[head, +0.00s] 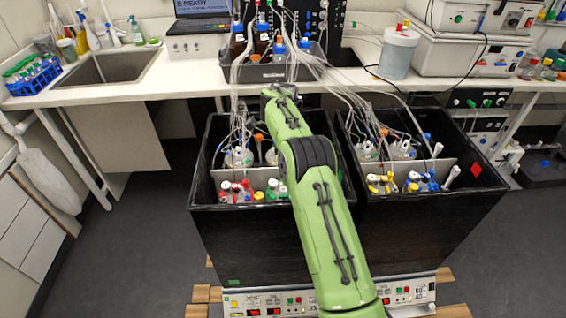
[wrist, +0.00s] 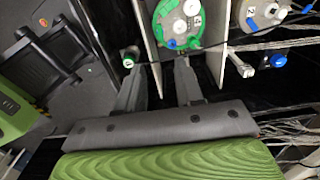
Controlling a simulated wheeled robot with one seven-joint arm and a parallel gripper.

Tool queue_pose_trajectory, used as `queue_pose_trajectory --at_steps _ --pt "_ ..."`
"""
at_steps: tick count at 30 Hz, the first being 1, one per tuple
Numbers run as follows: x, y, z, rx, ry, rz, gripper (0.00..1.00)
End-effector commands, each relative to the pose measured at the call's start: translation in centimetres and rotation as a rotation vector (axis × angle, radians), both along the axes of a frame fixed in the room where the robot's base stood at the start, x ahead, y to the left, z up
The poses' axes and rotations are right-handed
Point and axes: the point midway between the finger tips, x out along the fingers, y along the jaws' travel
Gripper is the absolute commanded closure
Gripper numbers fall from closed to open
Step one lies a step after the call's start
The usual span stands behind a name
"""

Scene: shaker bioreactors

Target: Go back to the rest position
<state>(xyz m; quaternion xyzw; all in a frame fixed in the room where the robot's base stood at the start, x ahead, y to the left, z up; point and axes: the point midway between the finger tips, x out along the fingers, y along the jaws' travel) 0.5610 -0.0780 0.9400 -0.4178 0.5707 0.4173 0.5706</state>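My green arm (head: 325,225) reaches forward over the two black shaker boxes, its far end near the counter's front edge. My gripper is hidden in the head view. In the wrist view my gripper (wrist: 157,72) shows two grey fingers standing apart with a gap between them, and I see nothing held. Just beyond the fingertips is a vessel with a green lid (wrist: 180,22), beside a pale divider (wrist: 147,32). A second vessel with a grey lid (wrist: 265,12) is farther right. I cannot tell whether the fingers touch the divider.
The left black box (head: 240,235) and right black box (head: 420,225) hold several capped vessels. Many thin tubes (head: 345,95) run from them to a grey tray (head: 265,72) on the counter. A sink (head: 108,67) is at left. Floor (head: 130,250) is clear at left.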

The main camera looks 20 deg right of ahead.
Motion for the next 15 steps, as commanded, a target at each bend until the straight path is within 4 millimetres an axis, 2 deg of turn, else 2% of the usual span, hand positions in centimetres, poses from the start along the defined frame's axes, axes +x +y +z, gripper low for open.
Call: queue_pose_trajectory --at_steps 11,13,14,15 --pt "0.0 0.0 0.0 0.0 -0.001 0.004 0.64" --pt "-0.2 0.2 1.3 -0.008 -0.012 0.041 0.64" --pt "-0.5 0.3 2.4 -0.015 -0.02 0.076 0.64" --pt "-1.0 0.6 4.3 -0.028 -0.036 0.139 0.64"
